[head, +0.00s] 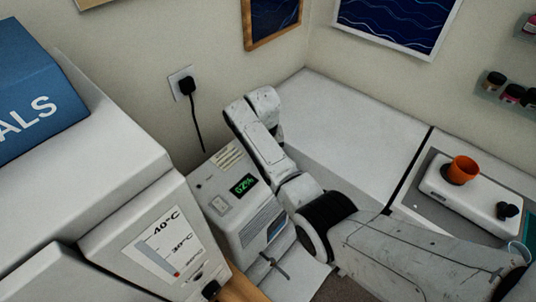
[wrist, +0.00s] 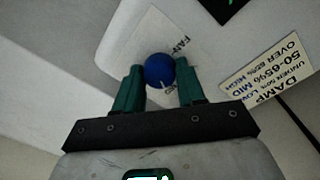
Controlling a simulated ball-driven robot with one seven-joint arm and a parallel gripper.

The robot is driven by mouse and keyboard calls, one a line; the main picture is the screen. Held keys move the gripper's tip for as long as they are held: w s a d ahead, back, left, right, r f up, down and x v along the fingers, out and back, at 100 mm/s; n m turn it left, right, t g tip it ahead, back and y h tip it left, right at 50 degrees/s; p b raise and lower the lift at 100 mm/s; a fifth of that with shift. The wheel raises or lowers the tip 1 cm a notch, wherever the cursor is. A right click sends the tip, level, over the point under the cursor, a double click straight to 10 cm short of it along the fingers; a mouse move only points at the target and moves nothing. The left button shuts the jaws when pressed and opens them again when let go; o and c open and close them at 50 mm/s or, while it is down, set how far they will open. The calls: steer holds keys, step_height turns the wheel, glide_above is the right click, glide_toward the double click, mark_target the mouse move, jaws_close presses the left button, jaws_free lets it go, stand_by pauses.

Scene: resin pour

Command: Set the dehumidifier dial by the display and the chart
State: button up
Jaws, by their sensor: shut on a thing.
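The white dehumidifier (head: 236,226) stands against the back wall, with a green-lit display (head: 243,185) that seems to read 62%. Its chart label (head: 228,157) lies on top; in the wrist view the chart (wrist: 268,82) reads damp over 65% high, 50-65% mid, under 50% low. The blue dial (wrist: 158,69) sits beside a partly covered FAN label (wrist: 180,40). A small white mark shows on the dial's lower edge. My gripper (wrist: 160,73) has its green fingers shut on the dial, one on each side. In the head view my arm hides the dial and fingers.
A black plug (head: 187,86) sits in the wall socket, its cord hanging behind the dehumidifier. A white cabinet with a temperature scale (head: 165,247) stands close on the left. A white counter is at the right, with an orange cup (head: 461,169) on a white device.

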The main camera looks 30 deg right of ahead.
steer(key=shift+w+r, duration=0.1)
steer(key=shift+r, duration=0.05)
steer(key=o, duration=1)
steer(key=shift+o, duration=0.2)
step_height(320, 180, up, 11)
steer(key=b, duration=0.1)
steer(key=shift+a+f+b, duration=0.2)
steer(key=shift+a+b, duration=0.1)
steer(key=shift+b, duration=0.05)
steer(key=shift+w, duration=0.1)
